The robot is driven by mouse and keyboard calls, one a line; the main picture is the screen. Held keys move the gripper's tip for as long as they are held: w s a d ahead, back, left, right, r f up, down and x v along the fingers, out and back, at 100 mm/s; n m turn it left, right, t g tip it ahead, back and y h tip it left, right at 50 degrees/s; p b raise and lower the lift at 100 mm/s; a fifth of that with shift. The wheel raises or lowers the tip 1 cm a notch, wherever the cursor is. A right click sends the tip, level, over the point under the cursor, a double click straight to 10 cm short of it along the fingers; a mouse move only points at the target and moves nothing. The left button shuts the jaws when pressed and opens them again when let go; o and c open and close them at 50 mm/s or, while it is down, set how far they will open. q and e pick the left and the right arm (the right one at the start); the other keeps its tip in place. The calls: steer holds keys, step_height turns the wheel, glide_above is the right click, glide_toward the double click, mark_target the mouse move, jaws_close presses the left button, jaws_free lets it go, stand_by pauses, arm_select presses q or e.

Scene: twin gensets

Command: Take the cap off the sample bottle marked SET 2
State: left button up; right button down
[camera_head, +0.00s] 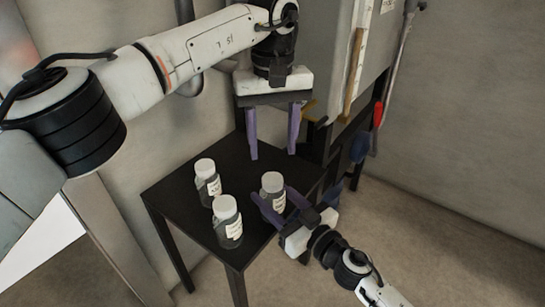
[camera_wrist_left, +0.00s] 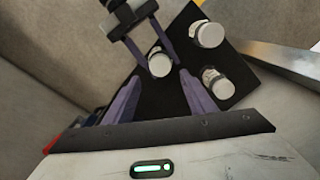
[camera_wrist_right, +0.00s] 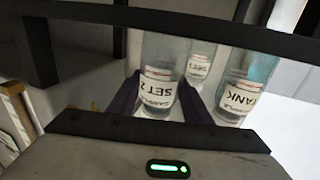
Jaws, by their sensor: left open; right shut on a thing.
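The SET 2 sample bottle (camera_head: 272,191) stands upright on a small black table with its white cap on. Its label, upside down in the right wrist view (camera_wrist_right: 157,88), reads SET 2. My right gripper (camera_head: 272,205) is shut on this bottle's body, below the cap. My left gripper (camera_head: 272,156) is open and empty, pointing down above the bottle, with a gap between its fingertips and the cap. In the left wrist view the cap (camera_wrist_left: 159,64) appears between the left fingertips.
The black table (camera_head: 180,205) also holds two capped bottles: a TANK one (camera_wrist_right: 240,95) and one labelled SET (camera_wrist_right: 200,65), its number unclear. In the head view they stand left of the held bottle (camera_head: 207,182) (camera_head: 227,222). A grey cabinet (camera_head: 325,50) rises behind.

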mark_target(273, 178)
arm_select(q)
steer(key=m, duration=0.4)
steer(key=shift+f+m, duration=0.25)
steer(key=shift+m, duration=0.35)
step_height(273, 178, down, 8)
steer(key=shift+r, duration=0.2)
steer(key=shift+c, duration=0.2)
